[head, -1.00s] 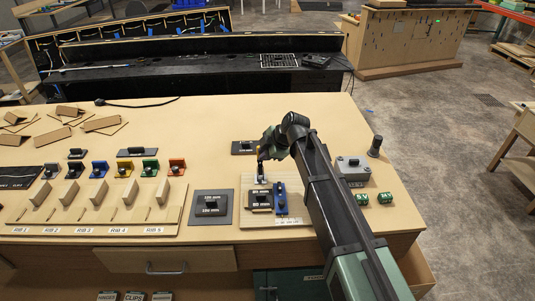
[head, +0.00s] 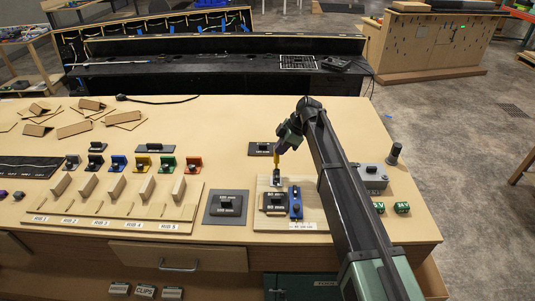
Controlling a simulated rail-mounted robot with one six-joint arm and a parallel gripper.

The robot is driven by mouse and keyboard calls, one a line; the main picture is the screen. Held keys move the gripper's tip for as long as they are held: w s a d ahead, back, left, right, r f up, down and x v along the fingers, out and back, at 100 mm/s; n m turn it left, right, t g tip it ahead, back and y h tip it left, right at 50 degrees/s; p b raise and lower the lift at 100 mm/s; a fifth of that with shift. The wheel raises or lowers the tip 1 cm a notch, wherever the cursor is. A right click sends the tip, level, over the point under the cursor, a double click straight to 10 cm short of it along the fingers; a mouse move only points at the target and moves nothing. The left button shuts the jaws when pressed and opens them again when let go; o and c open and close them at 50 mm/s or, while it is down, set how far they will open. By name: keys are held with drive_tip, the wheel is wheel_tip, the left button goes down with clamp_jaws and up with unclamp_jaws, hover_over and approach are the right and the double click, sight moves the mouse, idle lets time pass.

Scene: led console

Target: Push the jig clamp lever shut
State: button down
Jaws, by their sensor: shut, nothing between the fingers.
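The jig (head: 312,216) is a pale wooden board near the front right of the bench. A small metal clamp (head: 276,182) stands at its back edge. A yellow upright piece, which looks like the clamp lever (head: 277,158), rises from it. My gripper (head: 280,147) is shut and empty at the top of this yellow piece. I cannot tell whether they touch. On the board are a black block marked 80 mm (head: 274,207) and a blue part (head: 296,204). My arm comes in from the right and hides some of the bench behind it.
A dark plate with a block (head: 225,209) lies left of the jig. A rack of rib slots (head: 120,214) stands further left, with coloured brackets behind. A grey box (head: 371,178) and green cubes (head: 402,207) are right of my arm.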

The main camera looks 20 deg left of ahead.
drive_tip(key=shift+w+a+f+b, duration=0.25)
drive_tip(key=shift+w+f+b, duration=0.55)
drive_tip(key=shift+w, duration=0.1)
drive_tip(key=shift+w+a+f+b, duration=0.25)
drive_tip(key=shift+w+f+b, duration=0.4)
drive_tip(key=shift+w+f, duration=0.15)
drive_tip(key=shift+w+a+f+b, duration=0.25)
drive_tip(key=shift+w+f+b, duration=0.5)
drive_tip(key=shift+w, duration=0.2)
drive_tip(key=shift+r, duration=0.1)
